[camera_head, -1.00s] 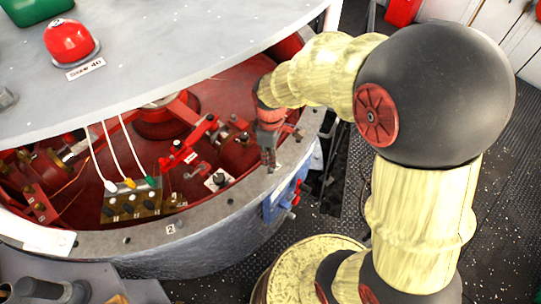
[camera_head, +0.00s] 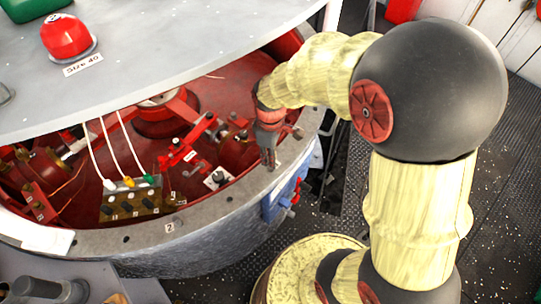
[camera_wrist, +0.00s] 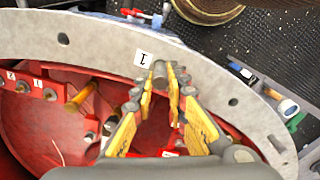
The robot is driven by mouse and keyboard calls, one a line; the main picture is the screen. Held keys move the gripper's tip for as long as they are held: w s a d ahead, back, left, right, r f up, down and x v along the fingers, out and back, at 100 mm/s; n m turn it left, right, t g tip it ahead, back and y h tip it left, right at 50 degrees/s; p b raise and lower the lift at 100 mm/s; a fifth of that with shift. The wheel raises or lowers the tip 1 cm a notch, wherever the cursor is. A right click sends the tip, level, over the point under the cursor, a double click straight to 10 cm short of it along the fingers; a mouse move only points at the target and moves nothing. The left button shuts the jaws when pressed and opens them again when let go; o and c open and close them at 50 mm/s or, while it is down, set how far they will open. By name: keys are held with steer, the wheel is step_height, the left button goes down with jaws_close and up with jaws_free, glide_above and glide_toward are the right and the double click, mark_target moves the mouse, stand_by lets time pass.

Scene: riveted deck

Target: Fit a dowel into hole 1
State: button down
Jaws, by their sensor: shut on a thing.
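My gripper (camera_wrist: 163,88) is shut on a grey dowel (camera_wrist: 159,70), held between the yellow fingertips in the wrist view. The dowel is over the grey rim (camera_wrist: 100,45), right beside the white label "1" (camera_wrist: 144,58). Hole 1 is not visible; the dowel and fingers cover that spot, so I cannot tell whether the dowel's end is in it. In the head view my gripper (camera_head: 268,155) points down at the rim (camera_head: 215,213), and the dowel is too small to make out there.
Open holes (camera_wrist: 63,39) show along the rim. A label "2" (camera_head: 170,227) marks the rim further left. The red recess (camera_head: 225,125) holds pipes, valves and a block with cables (camera_head: 130,205). A grey lid (camera_head: 170,45) overhangs it. A blue box (camera_head: 285,192) sits on the outer wall.

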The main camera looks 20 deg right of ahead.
steer(key=shift+f+b, duration=0.5)
steer(key=shift+f, duration=0.6)
stand_by(0.6)
steer(key=c, duration=1.7)
jaws_free()
steer(key=shift+r, duration=0.1)
step_height(320, 180, up, 7)
steer(key=shift+r, duration=0.15)
